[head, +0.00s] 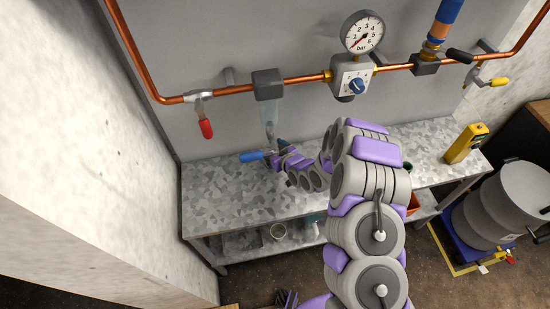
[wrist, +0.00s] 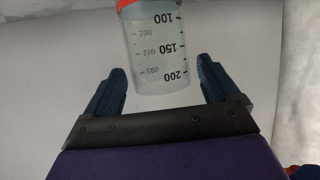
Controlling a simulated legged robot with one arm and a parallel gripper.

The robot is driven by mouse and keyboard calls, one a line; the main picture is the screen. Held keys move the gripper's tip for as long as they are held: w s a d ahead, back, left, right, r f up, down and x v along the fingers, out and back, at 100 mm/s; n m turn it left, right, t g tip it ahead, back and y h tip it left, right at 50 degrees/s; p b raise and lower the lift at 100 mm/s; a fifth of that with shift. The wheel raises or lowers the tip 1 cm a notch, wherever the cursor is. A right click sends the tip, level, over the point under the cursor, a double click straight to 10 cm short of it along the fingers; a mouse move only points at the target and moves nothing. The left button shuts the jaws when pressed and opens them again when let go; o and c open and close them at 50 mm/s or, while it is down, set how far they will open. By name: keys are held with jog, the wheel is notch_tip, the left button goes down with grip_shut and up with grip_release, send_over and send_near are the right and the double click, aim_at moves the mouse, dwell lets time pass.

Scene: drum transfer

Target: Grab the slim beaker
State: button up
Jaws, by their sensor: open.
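A slim clear beaker (wrist: 152,52) with black volume marks and a red band at its top edge fills the upper middle of the wrist view. My gripper (wrist: 163,84) is open, with one dark blue finger on each side of the beaker's lower end. Gaps show on both sides, and I see no contact. In the head view my gripper (head: 269,133) is above the bench near the back wall. A faint clear shape (head: 268,109) hangs under a dark block there; I cannot tell if it is the beaker. My arm hides part of the bench.
A grey metal bench (head: 225,190) runs along the wall. A yellow device (head: 465,143) stands on the bench; a grey drum (head: 505,205) is at right.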

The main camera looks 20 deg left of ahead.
jog(key=shift+w+a+f, duration=0.1)
jog(key=shift+w+a, duration=0.1)
jog(key=shift+a, duration=0.1)
jog(key=c, duration=1.5)
jog(key=shift+o, duration=0.2)
jog(key=shift+r, duration=0.2)
